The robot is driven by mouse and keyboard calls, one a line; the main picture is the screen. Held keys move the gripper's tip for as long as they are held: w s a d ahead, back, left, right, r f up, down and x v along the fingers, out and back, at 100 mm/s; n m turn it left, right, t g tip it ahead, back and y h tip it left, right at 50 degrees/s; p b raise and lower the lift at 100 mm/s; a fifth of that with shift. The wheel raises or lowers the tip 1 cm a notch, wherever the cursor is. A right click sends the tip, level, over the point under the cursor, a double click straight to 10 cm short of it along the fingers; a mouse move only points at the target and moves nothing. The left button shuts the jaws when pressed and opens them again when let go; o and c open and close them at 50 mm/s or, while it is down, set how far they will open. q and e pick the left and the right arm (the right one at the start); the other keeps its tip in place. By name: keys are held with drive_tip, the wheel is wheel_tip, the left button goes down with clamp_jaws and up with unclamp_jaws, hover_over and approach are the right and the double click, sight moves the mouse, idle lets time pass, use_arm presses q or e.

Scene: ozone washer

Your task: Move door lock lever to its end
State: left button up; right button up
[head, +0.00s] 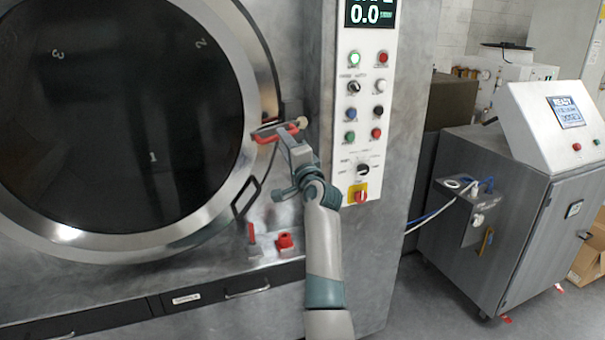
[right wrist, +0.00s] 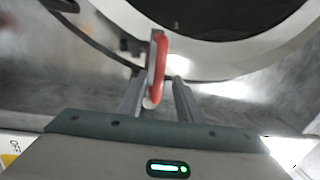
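The door lock lever (head: 268,137) has a red grip and sits at the right rim of the round washer door (head: 150,155). In the right wrist view the lever (right wrist: 161,57) stands upright in the picture, with its lower end between my two fingers. My right gripper (head: 288,142) is at the lever, beside the door rim. In the right wrist view my right gripper (right wrist: 158,92) is open, with a gap on each side of the lever; contact cannot be made out. My left gripper is not in view.
A control panel (head: 368,100) with buttons and a red-and-yellow switch (head: 360,195) is right of my gripper. A black frame-shaped handle (head: 246,197) and red parts (head: 285,243) are below the lever. A steel cabinet (head: 500,210) stands further right.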

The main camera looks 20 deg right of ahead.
drive_tip(key=a+b+v, duration=0.1)
drive_tip(key=b+v, duration=0.2)
drive_tip(key=v, duration=1)
drive_tip(key=shift+d+b, duration=0.4)
drive_tip(key=shift+d, duration=0.1)
drive_tip(key=shift+s, duration=0.15)
